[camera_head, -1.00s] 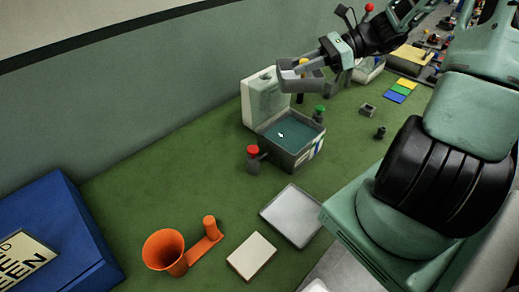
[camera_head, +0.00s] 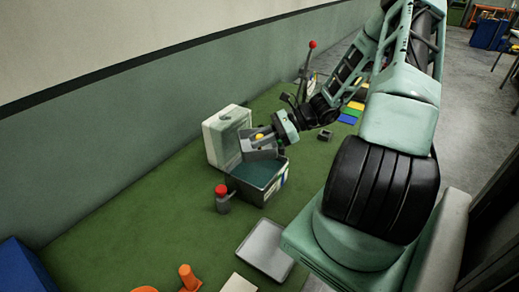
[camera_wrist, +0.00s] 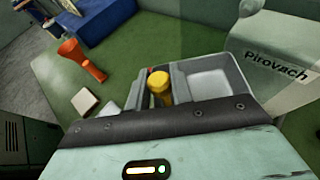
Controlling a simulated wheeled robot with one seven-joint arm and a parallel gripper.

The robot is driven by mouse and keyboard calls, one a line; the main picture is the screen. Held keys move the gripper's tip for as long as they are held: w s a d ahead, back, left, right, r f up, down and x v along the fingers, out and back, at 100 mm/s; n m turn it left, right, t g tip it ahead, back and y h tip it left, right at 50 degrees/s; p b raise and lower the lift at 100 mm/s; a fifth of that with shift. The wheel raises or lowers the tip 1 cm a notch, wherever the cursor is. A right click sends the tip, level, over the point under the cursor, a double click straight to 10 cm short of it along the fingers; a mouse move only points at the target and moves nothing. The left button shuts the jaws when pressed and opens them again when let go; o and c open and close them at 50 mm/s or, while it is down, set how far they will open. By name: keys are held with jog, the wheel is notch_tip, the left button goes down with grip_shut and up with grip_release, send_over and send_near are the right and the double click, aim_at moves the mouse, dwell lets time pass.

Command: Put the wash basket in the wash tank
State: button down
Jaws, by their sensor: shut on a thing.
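The wash basket (camera_head: 262,154) is a small grey tray with a yellow knob. My gripper (camera_head: 262,140) is shut on it and holds it over the back part of the wash tank. In the wrist view the basket (camera_wrist: 208,82) and its yellow knob (camera_wrist: 160,88) are just beyond my gripper. The wash tank (camera_head: 270,190) is an open grey box with teal liquid inside. Its pale lid (camera_head: 222,138) stands open behind it, and its lettered face (camera_wrist: 275,66) shows at right in the wrist view. I cannot tell whether the basket touches the tank; it hides part of the opening.
A grey bottle with a red cap (camera_head: 222,198) stands close to the tank's front left. A flat grey tray (camera_head: 265,250), a white block (camera_head: 238,284) and an orange piece (camera_head: 188,277) lie nearer. Coloured cards (camera_head: 352,109) and a small grey part (camera_head: 325,135) lie behind at right.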

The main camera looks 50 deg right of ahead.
aim_at(260, 153)
notch_tip(260, 153, down, 4)
jog(key=shift+f+p, duration=0.1)
jog(key=shift+p, duration=0.4)
jog(key=shift+f, duration=0.2)
jog(key=shift+f+b, duration=0.35)
jog(key=shift+f, duration=0.3)
jog(key=c, duration=1.2)
grip_release()
jog(key=shift+c, duration=0.2)
jog(key=shift+r, duration=0.15)
